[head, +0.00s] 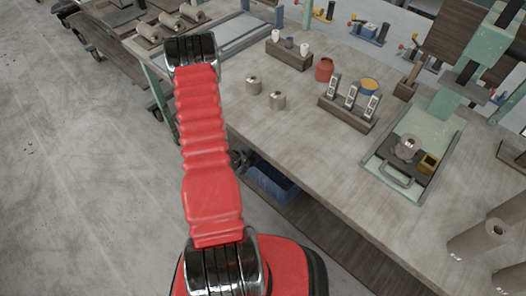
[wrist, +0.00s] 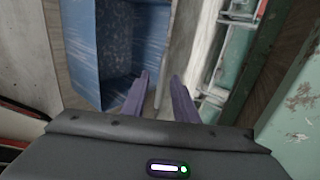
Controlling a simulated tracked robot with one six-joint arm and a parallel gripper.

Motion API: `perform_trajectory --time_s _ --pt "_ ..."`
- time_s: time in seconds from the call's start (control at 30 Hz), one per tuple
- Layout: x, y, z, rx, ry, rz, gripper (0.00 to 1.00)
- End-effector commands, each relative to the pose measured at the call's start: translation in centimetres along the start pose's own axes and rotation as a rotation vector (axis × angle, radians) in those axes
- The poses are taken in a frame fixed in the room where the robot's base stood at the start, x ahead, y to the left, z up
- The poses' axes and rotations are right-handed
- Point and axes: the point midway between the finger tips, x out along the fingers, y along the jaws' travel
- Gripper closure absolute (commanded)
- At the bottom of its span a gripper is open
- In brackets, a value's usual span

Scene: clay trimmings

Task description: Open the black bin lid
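I cannot make out a black bin lid in either view. A blue bin (head: 272,183) sits below the workbench's front edge, partly hidden by the bench top. In the wrist view a blue box-like bin (wrist: 82,45) stands at the upper left, with a speckled blue inner face. My gripper (wrist: 160,82) shows two purple-grey fingers, apart with nothing between them, just right of the blue bin. In the head view only a dark part of my gripper (head: 238,160) shows beside the bench edge, mostly hidden by my red arm.
The workbench (head: 310,165) holds grey cylinders (head: 278,100), a red jar (head: 324,69), a wooden rack (head: 348,112) and a green press (head: 440,115). Pale green metal (wrist: 300,120) is close on the right in the wrist view. Open floor (head: 80,190) lies left.

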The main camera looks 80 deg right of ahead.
Motion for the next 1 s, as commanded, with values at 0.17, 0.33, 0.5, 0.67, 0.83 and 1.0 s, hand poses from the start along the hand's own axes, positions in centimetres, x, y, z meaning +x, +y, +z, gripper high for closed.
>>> perform_trajectory --time_s 0.17,0.33,0.5,0.67,0.83,1.0 --pt "0.0 0.0 0.0 0.001 0.0 -0.001 0.74" --pt "-0.6 -0.1 0.1 0.001 -0.002 -0.001 0.74" --pt "-2.5 -0.1 0.1 0.0 -0.003 -0.001 0.74" --pt "-5.2 -0.1 0.1 -0.001 -0.004 -0.001 0.74" --pt "-8.0 -0.1 0.1 0.0 -0.003 -0.001 0.74" --pt "-10.6 0.0 0.0 0.0 -0.002 -0.001 0.74"
